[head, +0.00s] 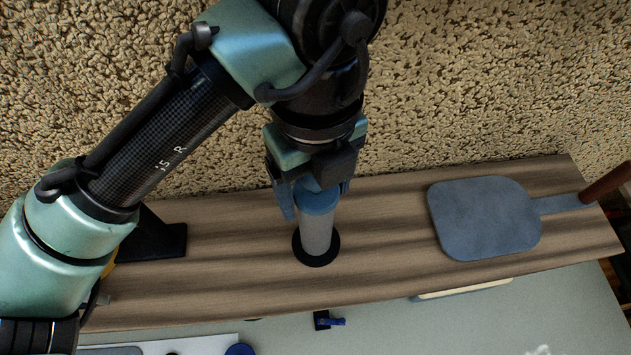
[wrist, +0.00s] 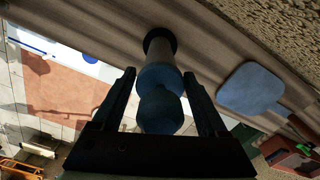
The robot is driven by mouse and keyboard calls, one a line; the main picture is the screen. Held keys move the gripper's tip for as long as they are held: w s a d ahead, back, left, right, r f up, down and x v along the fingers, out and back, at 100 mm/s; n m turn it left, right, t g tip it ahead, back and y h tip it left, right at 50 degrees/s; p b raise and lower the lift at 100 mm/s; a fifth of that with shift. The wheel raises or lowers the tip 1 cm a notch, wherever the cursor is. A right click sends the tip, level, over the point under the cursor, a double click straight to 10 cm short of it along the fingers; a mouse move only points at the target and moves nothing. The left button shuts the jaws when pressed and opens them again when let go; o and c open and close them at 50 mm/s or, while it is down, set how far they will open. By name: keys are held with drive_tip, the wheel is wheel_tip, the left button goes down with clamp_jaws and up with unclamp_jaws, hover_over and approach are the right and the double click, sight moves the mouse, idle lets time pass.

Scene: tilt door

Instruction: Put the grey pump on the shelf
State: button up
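The grey pump (head: 317,232) stands upright on the wooden shelf (head: 385,235). It has a pale grey body, a blue-grey collar and top, and a round black base that looks flat on the board. My gripper (head: 314,203) is over it from above, with one finger on each side of its top. In the wrist view the pump's rounded blue top (wrist: 160,110) lies between the fingers of my gripper (wrist: 160,74). Narrow gaps show between the fingers and the pump, so the gripper looks open around it. The top is partly hidden by my gripper in the head view.
A flat blue-grey paddle (head: 485,218) with a brown handle lies on the shelf at right. A black bracket-like object (head: 160,238) is at the left. A rough stone-textured wall (head: 480,80) runs behind. Bare board lies between pump and paddle.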

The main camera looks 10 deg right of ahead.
drive_tip(key=shift+o, duration=0.5)
drive_tip(key=shift+w+r, duration=0.1)
drive_tip(key=shift+r, duration=0.45)
wheel_tip(320, 180, up, 11)
drive_tip(key=shift+r+b, duration=0.15)
drive_tip(key=shift+b, duration=0.2)
